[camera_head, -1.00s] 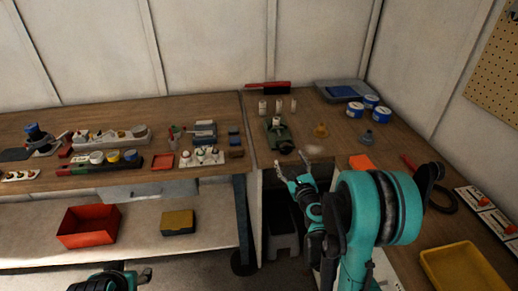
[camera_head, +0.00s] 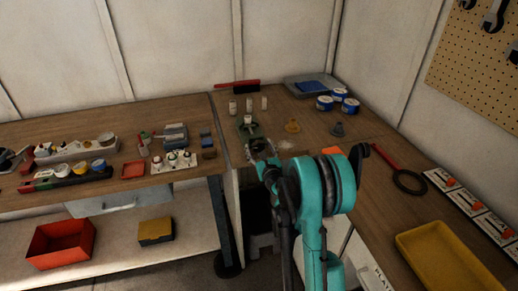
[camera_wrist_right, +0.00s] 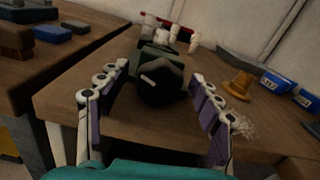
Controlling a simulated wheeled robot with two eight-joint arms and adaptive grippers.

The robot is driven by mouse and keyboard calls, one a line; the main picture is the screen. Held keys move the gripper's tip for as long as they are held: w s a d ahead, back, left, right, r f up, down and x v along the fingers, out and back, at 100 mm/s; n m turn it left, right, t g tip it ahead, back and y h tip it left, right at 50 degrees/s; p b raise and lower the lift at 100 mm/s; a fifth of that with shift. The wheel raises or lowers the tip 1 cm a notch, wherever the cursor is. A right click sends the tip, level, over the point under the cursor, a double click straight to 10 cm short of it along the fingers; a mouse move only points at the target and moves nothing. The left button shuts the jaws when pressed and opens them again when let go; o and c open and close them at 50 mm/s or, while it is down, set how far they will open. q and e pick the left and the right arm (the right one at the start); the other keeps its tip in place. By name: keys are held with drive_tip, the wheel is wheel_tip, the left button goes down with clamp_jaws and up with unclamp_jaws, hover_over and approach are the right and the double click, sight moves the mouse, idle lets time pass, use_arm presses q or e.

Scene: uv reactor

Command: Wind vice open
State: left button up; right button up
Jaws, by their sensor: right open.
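The green vice (camera_head: 250,131) stands at the front edge of the wooden bench, near the corner where the two benches meet. In the right wrist view the vice (camera_wrist_right: 150,57) is straight ahead, with a dark round front end and a short pale bar across it. My right gripper (camera_head: 262,148) is at the front of the vice and partly hides it in the head view. In the wrist view its fingers (camera_wrist_right: 160,80) are spread, one on each side of the round front end. I cannot tell whether they touch it. My left gripper is out of view.
White bottles (camera_head: 249,105) stand behind the vice. An orange cone-shaped item (camera_wrist_right: 239,84) and blue-labelled tins (camera_wrist_right: 275,81) are to its right. Pale shavings (camera_wrist_right: 236,123) lie beside the right finger. A yellow tray (camera_head: 452,257) is at the right.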

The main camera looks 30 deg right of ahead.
drive_tip(key=c, duration=1.2)
drive_tip(key=shift+o, duration=0.2)
drive_tip(key=n, duration=0.4)
drive_tip(key=o, duration=1.2)
drive_tip(key=shift+c, duration=0.2)
